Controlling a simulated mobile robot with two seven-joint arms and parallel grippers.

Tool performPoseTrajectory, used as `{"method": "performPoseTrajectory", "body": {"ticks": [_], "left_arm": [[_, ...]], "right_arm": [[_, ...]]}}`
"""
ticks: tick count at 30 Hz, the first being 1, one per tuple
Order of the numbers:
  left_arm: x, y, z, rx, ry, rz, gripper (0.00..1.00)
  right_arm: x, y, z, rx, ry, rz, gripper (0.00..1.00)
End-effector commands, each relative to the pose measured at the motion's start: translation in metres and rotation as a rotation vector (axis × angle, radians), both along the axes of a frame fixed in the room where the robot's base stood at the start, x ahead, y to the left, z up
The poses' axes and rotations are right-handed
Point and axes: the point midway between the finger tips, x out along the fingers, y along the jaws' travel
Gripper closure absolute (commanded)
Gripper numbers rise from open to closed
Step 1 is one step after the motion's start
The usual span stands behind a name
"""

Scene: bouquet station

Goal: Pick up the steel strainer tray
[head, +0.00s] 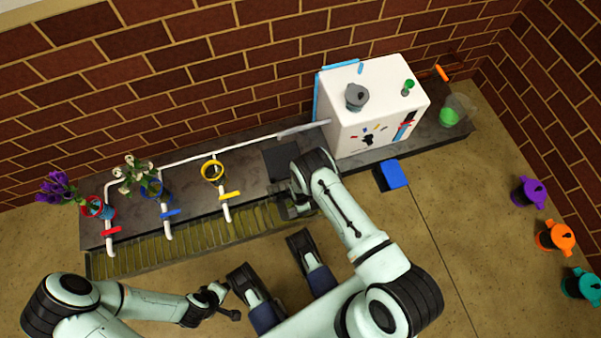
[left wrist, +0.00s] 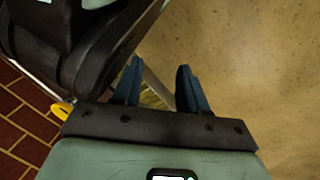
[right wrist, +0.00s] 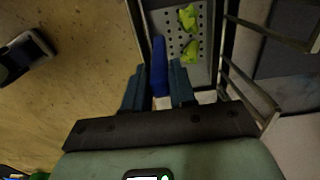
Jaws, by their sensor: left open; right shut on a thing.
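The steel strainer tray (right wrist: 171,35) is at the top of the right wrist view, a grey perforated plate with two green scraps (right wrist: 188,32) on it. Its blue handle (right wrist: 158,62) runs down between the fingers of my right gripper (right wrist: 156,88), which is shut on it. In the head view my right gripper (head: 292,205) is at the front edge of the dark counter, and my arm covers much of that spot; I cannot make out the tray there.
A wire rack (right wrist: 250,90) is close to the tray's right. On the counter (head: 245,150) stand a white box (head: 365,100) and red, blue and yellow ring holders with taps. A slatted grate (head: 190,235) runs along its front.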

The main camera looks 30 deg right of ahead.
Motion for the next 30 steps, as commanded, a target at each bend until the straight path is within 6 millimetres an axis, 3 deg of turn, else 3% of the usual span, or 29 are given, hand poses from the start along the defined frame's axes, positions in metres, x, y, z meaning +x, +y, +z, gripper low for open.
{"method": "performPoseTrajectory", "body": {"ticks": [1, 9, 18, 30], "left_arm": [[0.009, -0.001, 0.012, 0.001, -0.031, -0.003, 0.57], [0.051, -0.009, 0.053, 0.006, -0.173, -0.012, 0.57], [0.027, -0.023, 0.071, -0.029, -0.115, -0.036, 0.57], [0.006, -0.033, 0.084, -0.058, -0.061, -0.056, 0.57]], "right_arm": [[0.001, 0.0, 0.018, 0.0, -0.003, -0.001, 1.0], [0.001, 0.0, 0.085, -0.001, -0.004, -0.001, 1.0], [0.001, 0.0, 0.139, -0.001, -0.003, 0.0, 1.0], [0.0, 0.0, 0.166, 0.0, -0.001, -0.001, 1.0]]}}
